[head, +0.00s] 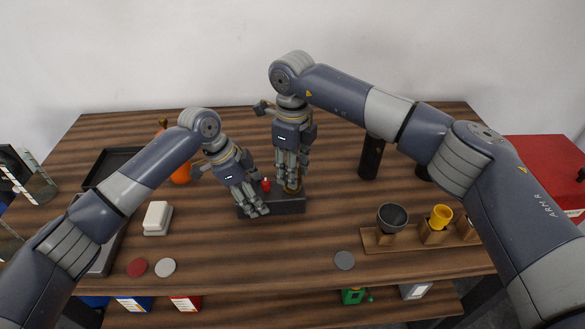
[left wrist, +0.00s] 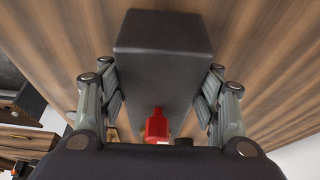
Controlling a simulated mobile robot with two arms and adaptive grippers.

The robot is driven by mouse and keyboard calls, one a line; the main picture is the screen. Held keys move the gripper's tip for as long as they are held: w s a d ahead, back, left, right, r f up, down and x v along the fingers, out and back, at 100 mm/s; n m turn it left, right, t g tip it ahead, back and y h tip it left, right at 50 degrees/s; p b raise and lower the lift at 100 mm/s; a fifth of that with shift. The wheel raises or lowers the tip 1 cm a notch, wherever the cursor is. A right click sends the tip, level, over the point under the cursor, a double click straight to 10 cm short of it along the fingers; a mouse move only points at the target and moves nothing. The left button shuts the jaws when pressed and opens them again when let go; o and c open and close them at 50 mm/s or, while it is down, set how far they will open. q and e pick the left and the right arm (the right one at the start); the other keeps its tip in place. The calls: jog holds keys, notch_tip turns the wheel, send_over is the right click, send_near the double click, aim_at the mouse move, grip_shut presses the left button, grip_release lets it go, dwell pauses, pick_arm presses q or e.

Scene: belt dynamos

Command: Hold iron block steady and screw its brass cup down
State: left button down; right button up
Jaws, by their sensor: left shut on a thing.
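The dark iron block (head: 290,207) lies on the wooden table in the middle of the head view. It also fills the centre of the left wrist view (left wrist: 160,75). My left gripper (head: 254,208) is shut on its left part, with fingers along both sides in the left wrist view (left wrist: 160,92). A small red part (head: 266,184) stands on the block between the grippers. My right gripper (head: 291,183) points down over the block's right part. A brass-coloured piece (head: 293,190), perhaps the cup, shows at its fingertips, mostly hidden. Whether those fingers grip it is unclear.
A wooden rack (head: 410,240) at right holds a dark grey cup (head: 392,218) and a yellow cup (head: 440,216). A black cylinder (head: 371,158) stands behind. A white block (head: 157,218) and an orange bottle (head: 181,173) are at left. Flat discs (head: 344,260) lie near the front edge.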

jog(key=shift+c, duration=0.5)
jog(key=shift+m, duration=0.3)
jog(key=m, duration=1.2)
jog(key=shift+m, duration=2.1)
jog(key=o, duration=1.1)
